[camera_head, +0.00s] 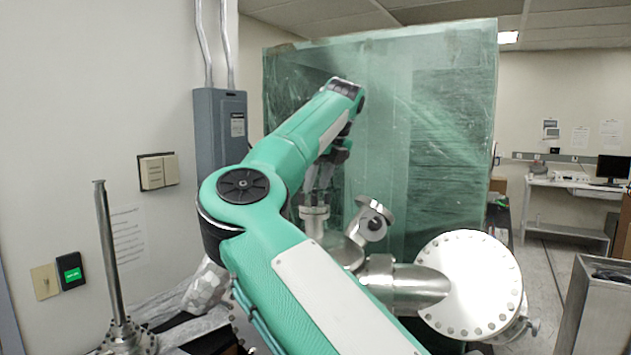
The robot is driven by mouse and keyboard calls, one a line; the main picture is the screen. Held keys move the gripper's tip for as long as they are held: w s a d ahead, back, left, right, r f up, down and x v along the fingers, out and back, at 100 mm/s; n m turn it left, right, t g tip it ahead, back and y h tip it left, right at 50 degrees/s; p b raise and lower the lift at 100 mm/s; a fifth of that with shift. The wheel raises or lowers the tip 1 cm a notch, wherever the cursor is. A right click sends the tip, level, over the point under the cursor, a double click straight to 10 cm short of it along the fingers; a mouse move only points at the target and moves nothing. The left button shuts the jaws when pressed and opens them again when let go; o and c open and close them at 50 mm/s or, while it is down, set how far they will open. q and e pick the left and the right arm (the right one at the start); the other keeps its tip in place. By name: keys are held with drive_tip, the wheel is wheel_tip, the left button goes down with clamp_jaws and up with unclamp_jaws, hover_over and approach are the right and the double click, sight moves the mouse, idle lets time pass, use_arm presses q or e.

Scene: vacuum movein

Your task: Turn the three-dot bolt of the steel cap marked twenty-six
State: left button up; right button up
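My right gripper (320,190) hangs at the end of my green arm, pointing down just above a small steel flange (314,213). The arm partly hides it, and I cannot tell whether its fingers are open or shut, or whether they touch the flange. A large round steel cap (468,285) with several bolts around its rim faces me at the right. A smaller tilted steel cap (374,217) sits on the pipework in the middle. No number twenty-six or three-dot mark is readable on any cap. My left gripper is not in view.
Steel pipework (400,285) joins the large cap and is partly behind my arm. A tall steel rod (108,250) stands at the left. A translucent green sheet (430,130) rises behind. A metal cabinet (600,310) stands at the right edge.

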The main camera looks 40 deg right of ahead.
drive_tip(key=shift+x, duration=1.1)
clamp_jaws()
